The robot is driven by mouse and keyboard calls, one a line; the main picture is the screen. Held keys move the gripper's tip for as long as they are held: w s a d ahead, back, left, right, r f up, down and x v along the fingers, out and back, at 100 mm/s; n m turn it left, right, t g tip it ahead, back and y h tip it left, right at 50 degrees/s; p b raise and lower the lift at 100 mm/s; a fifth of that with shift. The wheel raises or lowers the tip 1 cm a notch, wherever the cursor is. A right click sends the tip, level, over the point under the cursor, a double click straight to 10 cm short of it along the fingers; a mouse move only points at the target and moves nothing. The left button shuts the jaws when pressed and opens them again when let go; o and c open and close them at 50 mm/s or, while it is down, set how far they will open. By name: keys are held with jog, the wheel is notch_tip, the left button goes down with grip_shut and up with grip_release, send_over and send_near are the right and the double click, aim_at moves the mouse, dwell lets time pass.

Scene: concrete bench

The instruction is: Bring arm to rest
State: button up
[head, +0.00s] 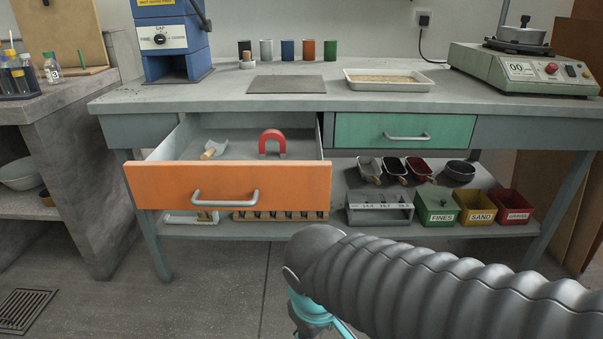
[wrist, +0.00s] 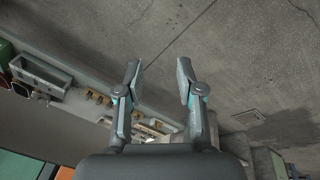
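My arm reaches in from the lower right in the head view, in front of the bench (head: 240,101). Its end drops to the bottom edge, where only a teal and grey part of my gripper shows. In the wrist view my gripper (wrist: 158,82) is open, with its two fingers apart and nothing between them but bare floor behind. The fingers are clear of the bench and its shelf.
The orange drawer (head: 290,186) stands open, holding a red magnet (head: 271,143) and a small scoop (head: 214,149). The green drawer (head: 365,130) is shut. Lower-shelf bins include a green FINES bin (head: 436,207). The floor (head: 215,280) in front is clear.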

jog(key=s+d+r+m+t+p, duration=0.1)
jog(key=d+r+m+t+p, duration=0.2)
jog(key=d+r+m, duration=0.5)
jog(key=shift+d+r+p, duration=0.6)
jog(key=shift+d+r, duration=0.65)
jog(key=shift+d, duration=1.4)
